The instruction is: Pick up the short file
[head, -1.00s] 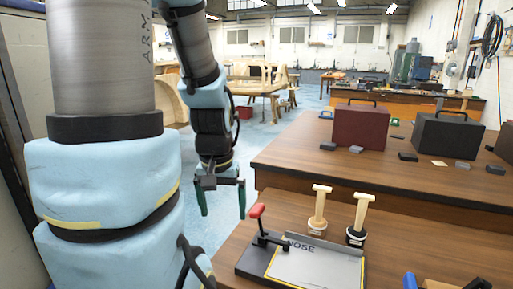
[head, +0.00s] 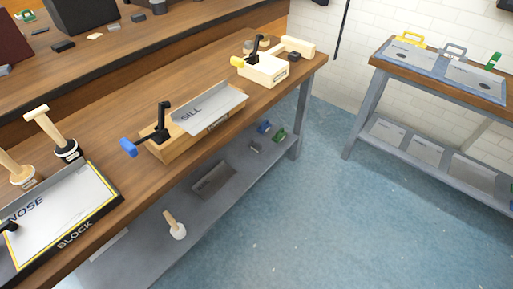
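I cannot make out a short file in the head view. A long wooden workbench (head: 110,92) runs from lower left to upper middle. My gripper is not in view.
Two mallets (head: 50,130) stand beside the NOSE board. The lower shelf (head: 150,262) holds another mallet (head: 175,226), a dark plate (head: 213,180) and small clamps (head: 279,135). A second bench (head: 385,62) stands right. Blue floor (head: 330,210) is clear between.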

